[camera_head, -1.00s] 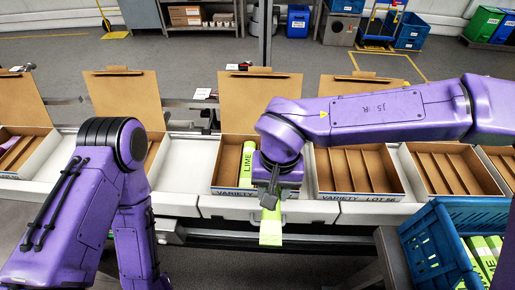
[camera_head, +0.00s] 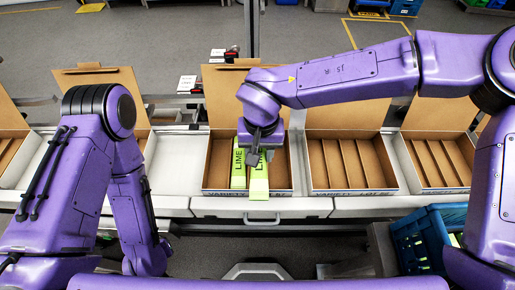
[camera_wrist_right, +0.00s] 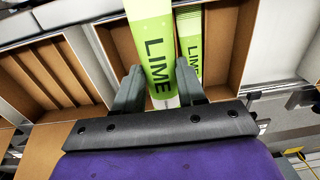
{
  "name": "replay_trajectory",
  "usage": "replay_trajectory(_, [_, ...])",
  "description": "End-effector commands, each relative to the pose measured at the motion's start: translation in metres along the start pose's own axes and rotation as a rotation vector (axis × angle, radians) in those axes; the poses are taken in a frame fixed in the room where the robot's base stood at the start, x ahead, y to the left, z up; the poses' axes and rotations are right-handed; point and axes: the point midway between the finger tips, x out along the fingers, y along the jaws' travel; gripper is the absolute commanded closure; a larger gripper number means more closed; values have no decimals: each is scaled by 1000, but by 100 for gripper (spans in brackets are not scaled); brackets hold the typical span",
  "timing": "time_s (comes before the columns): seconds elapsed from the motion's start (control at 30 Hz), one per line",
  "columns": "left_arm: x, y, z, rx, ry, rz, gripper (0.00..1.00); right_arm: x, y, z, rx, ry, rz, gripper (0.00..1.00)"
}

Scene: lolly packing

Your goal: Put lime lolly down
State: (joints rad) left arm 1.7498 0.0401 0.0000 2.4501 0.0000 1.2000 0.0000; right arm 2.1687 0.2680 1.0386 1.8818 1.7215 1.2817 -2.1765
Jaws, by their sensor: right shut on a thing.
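My right gripper (camera_head: 257,155) is shut on a green lime lolly (camera_head: 259,182), over the open variety box (camera_head: 217,160). In the right wrist view this lolly (camera_wrist_right: 155,50) stands between the two fingers, its LIME lettering facing the camera. A second lime lolly (camera_head: 238,168) lies in the box, just left of the held one in the head view; it also shows in the right wrist view (camera_wrist_right: 190,45). I cannot tell whether the held lolly touches the box floor. My left gripper is not in view; only its arm shows at the left.
More open boxes with dividers stand on the white conveyor, one to the right (camera_head: 345,178) and another at the far right (camera_head: 437,158). A blue crate (camera_head: 425,235) with green packs stands at the lower right. The box's brown lid (camera_head: 222,85) stands up behind.

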Motion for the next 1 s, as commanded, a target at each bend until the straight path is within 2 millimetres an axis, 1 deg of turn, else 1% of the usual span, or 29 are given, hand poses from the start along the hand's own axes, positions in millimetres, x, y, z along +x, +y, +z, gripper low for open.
replay_trajectory(0.03, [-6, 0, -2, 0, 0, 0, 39, 1, -1, -10, 3, -1, 1, 92])
replay_trajectory(0.07, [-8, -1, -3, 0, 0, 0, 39, 4, 0, -16, 3, -1, 2, 92])
replay_trajectory(0.1, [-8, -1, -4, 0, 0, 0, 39, 12, 0, -21, 1, -2, 2, 92])
replay_trajectory(0.3, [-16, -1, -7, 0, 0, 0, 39, 44, 0, -47, 3, -1, 1, 92])
replay_trajectory(0.4, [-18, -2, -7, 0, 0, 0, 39, 54, 0, -55, 4, -1, 0, 92])
replay_trajectory(0.67, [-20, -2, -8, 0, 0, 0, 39, 65, 1, -64, 3, 0, 1, 92])
replay_trajectory(0.8, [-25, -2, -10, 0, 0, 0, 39, 89, 1, -64, 2, -2, 2, 92])
replay_trajectory(0.87, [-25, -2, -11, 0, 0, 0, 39, 95, 1, -64, 2, 0, 0, 92])
replay_trajectory(1.0, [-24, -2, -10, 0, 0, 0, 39, 96, 1, -64, 2, 2, -1, 92])
